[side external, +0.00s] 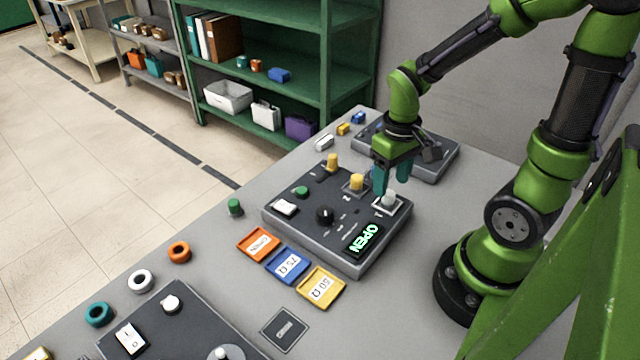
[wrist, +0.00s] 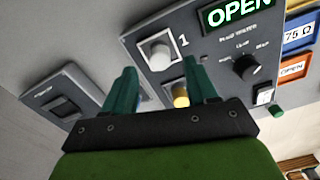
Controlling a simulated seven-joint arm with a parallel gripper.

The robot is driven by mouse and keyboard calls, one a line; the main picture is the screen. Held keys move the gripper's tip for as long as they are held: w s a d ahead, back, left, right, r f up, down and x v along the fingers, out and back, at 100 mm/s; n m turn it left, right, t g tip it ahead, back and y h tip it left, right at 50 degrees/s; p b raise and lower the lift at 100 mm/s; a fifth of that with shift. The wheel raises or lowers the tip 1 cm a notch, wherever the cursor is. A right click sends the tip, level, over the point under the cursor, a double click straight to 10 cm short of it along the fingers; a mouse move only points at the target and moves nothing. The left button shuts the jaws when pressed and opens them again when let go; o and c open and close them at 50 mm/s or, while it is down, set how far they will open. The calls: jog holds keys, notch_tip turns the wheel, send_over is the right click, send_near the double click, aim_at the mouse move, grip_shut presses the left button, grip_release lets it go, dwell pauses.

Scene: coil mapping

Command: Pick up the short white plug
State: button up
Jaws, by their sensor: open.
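A short white plug (side external: 388,199) stands upright in a pale square socket on the dark control panel (side external: 290,219), at the panel's right corner. In the wrist view the white plug (wrist: 158,55) sits beside a printed "1", just beyond my fingertips. My gripper (side external: 391,183) has its two teal fingers apart and nothing between them, close above the plug in the side view. The wrist view also shows my gripper (wrist: 160,72) open, pointing at the panel. I cannot tell the exact gap between fingertips and plug.
Yellow plugs (side external: 356,182) stand left of my gripper on the panel. The panel display (side external: 363,240) reads "OPEN". Orange (side external: 258,244), blue (side external: 288,265) and yellow (side external: 320,288) trays lie in front. Another dark box (side external: 440,160) lies behind my gripper.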

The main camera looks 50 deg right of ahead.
aim_at(389, 192)
jog(key=shift+f, duration=1.6)
jog(key=shift+c, duration=0.4)
grip_shut()
jog(key=shift+r, duration=0.1)
